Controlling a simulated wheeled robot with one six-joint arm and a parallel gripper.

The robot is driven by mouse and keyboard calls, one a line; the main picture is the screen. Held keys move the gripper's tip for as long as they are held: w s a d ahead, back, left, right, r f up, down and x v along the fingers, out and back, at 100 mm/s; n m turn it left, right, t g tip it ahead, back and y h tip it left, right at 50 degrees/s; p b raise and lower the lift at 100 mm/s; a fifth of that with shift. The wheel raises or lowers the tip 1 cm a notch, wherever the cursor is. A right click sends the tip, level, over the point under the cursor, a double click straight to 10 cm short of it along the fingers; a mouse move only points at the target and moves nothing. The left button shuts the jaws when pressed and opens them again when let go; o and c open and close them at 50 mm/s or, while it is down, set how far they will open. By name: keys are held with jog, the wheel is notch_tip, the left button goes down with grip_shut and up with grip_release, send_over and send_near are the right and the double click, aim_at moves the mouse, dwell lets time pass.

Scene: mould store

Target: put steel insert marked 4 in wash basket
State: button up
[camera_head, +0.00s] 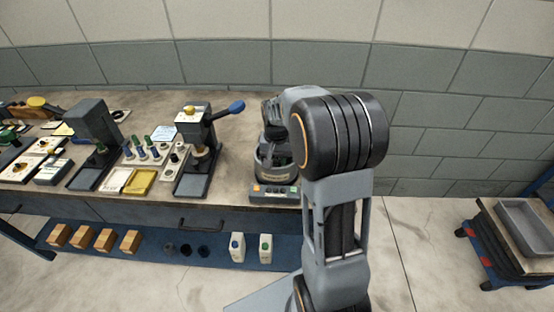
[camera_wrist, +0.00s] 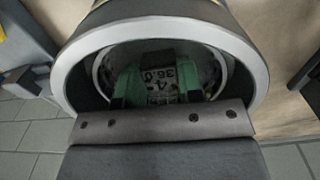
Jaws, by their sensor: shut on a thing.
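My gripper (camera_wrist: 157,90) is shut on a steel insert (camera_wrist: 160,76), seen between the green finger pads in the wrist view. The insert's face shows a 4 and "36.0". The fingers and insert are within the outline of a round grey vessel with a dark inside, which looks like the wash basket (camera_wrist: 67,85). I cannot tell whether the insert touches its bottom. In the head view the vessel (camera_head: 262,168) stands at the bench's right end, partly behind my arm, and my fingers are hidden there.
A small panel with coloured buttons (camera_head: 272,193) sits in front of the vessel. A press with a blue-knobbed lever (camera_head: 197,140) and a rack of coloured pegs (camera_head: 150,150) stand to its left. A cart with a grey tray (camera_head: 525,222) is at far right.

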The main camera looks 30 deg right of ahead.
aim_at(277, 161)
jog(key=shift+f, duration=0.1)
jog(key=o, duration=1.1)
notch_tip(277, 161, up, 11)
jog(key=s+a+f+n+t, duration=0.1)
jog(key=s+a+n, duration=0.1)
jog(key=s, duration=0.3)
jog(key=s+a+f+n+t, duration=0.1)
jog(key=s+a+n, duration=0.1)
jog(key=s+a, duration=0.2)
jog(key=s+a+f+n+t, duration=0.1)
jog(key=s+a+n, duration=0.1)
jog(key=s, duration=0.5)
jog(key=shift+s+a+t, duration=0.15)
jog(key=shift+a+t, duration=0.15)
jog(key=shift+a, duration=0.45)
